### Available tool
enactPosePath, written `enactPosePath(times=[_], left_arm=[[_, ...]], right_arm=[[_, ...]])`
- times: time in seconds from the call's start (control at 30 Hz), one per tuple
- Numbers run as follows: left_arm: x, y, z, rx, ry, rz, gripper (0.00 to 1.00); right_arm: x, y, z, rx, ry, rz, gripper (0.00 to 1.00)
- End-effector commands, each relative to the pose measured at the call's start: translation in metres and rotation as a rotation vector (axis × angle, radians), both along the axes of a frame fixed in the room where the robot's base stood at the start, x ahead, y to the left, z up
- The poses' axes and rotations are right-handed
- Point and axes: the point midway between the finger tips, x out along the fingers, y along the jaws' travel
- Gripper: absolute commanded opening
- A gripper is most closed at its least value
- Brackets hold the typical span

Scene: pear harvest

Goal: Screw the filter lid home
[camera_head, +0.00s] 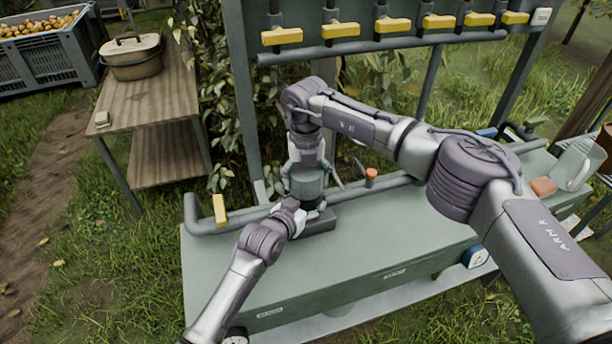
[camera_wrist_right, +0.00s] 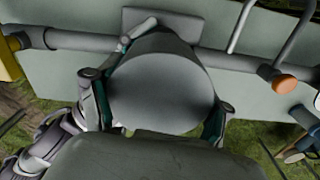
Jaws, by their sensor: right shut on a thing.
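The grey round filter lid (camera_wrist_right: 160,85) fills the middle of the right wrist view. The teal-padded fingers of my right gripper (camera_wrist_right: 157,107) press on its two sides. In the head view the right gripper points down over the grey filter (camera_head: 308,182) on the bench. The filter stands upright by a dark grey block (camera_head: 320,222). My left gripper (camera_head: 312,210) is low at the filter's front; its fingers are partly hidden, so its opening is unclear. The seam between lid and body is not clear in either view.
A pipe (camera_head: 257,212) runs along the green bench (camera_head: 350,262), with a yellow lever (camera_head: 219,208) at left and an orange knob (camera_head: 371,173) right of the filter. Yellow valve handles (camera_head: 337,30) hang above. A jug (camera_head: 576,163) stands at the right end. The bench front is mostly clear.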

Motion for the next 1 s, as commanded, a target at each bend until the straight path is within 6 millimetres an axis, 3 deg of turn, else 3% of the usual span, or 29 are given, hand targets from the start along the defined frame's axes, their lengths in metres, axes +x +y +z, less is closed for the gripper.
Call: enactPosePath(times=[0.13, 0.17, 0.27, 0.67, 1.0], left_arm=[[0.0, 0.0, -0.001, -0.004, 0.004, 0.001, 0.09], [0.0, 0.0, -0.001, -0.004, 0.004, 0.001, 0.0], [0.0, 0.0, -0.001, -0.004, 0.004, 0.001, 0.0], [0.0, 0.0, -0.001, -0.004, 0.004, 0.001, 0.0], [0.0, 0.0, -0.001, -0.004, 0.005, 0.001, 0.0]], right_arm=[[0.0, 0.0, -0.003, 0.0, 0.0, 0.0, 0.43], [0.0, 0.0, -0.003, 0.0, -0.001, 0.001, 0.83], [0.0, 0.0, -0.003, 0.0, -0.001, 0.001, 1.0], [0.0, 0.0, 0.001, 0.0, -0.001, 0.0, 1.0], [0.001, 0.0, 0.04, 0.001, -0.002, 0.001, 1.0]])
